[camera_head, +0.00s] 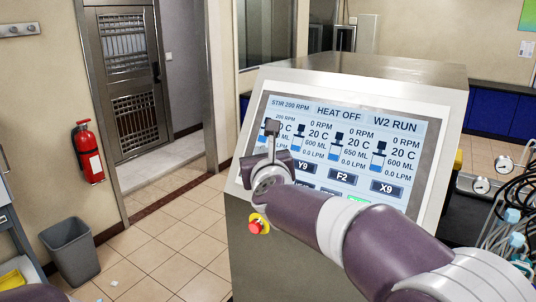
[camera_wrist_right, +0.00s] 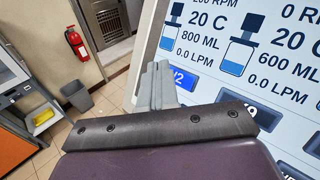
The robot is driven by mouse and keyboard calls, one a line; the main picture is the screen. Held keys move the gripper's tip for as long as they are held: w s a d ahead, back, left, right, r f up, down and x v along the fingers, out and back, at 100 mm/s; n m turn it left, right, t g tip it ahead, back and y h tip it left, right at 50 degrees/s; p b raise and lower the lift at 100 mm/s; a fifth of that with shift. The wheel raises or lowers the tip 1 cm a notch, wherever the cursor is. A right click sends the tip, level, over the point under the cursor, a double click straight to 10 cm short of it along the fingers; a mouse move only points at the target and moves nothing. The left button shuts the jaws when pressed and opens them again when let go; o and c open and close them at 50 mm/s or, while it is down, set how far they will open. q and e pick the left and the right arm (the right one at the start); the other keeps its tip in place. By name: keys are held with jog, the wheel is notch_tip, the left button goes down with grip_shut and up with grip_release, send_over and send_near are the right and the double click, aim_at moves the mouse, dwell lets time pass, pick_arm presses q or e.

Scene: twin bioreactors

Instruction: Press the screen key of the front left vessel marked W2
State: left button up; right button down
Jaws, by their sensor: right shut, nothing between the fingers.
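The sloped touch screen (camera_head: 345,140) shows several vessel columns under a header reading STIR 200 RPM, HEAT OFF, W2 RUN. My right gripper (camera_head: 271,127) is shut and empty in front of the leftmost column. In the right wrist view the closed fingers (camera_wrist_right: 158,70) stand beside a bright blue key (camera_wrist_right: 184,79), whose visible label ends in 2; its left part is hidden behind them. I cannot tell whether the fingertips touch the screen. Keys Y9 (camera_head: 303,165), F2 (camera_head: 342,177) and X9 (camera_head: 387,188) show to the right. My left gripper is out of view.
A red emergency button (camera_head: 255,226) sits on the console's front below the screen. My right forearm covers the lower screen, including part of a green key (camera_head: 357,198). Gauges (camera_head: 481,185) and tubing are at the right.

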jog(key=s, duration=0.1)
jog(key=s+a+r+p, duration=0.2)
jog(key=shift+s+a+r, duration=0.25)
jog(key=shift+s, duration=0.05)
dwell(0.4)
dwell(0.4)
